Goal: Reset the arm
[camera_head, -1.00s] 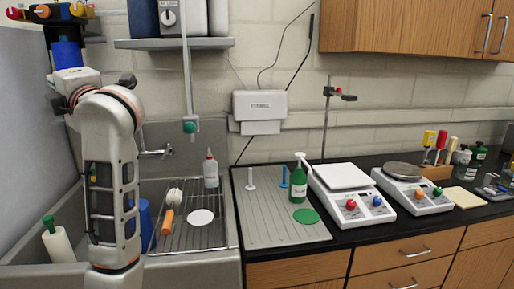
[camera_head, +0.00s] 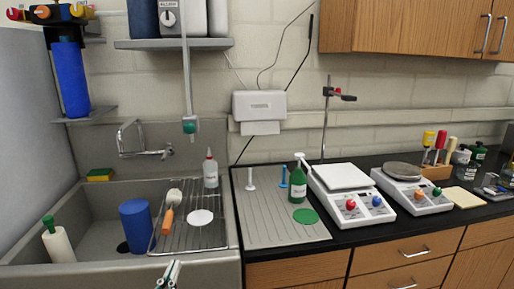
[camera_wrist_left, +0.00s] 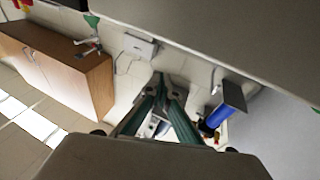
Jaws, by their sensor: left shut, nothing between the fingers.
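My left gripper (camera_head: 170,272) shows only as its fingertips at the bottom edge of the head view, in front of the sink's front rim. Its fingers are shut and hold nothing. In the left wrist view its two teal fingers (camera_wrist_left: 164,88) come together in the middle of the picture. The rest of my left arm is out of the head view. My right gripper is in neither view.
The sink (camera_head: 95,205) holds a blue cylinder (camera_head: 136,226) and a white bottle with a green top (camera_head: 58,240). A wire rack (camera_head: 185,235) carries a brush (camera_head: 168,215). Balances (camera_head: 350,195) stand on the black counter at right.

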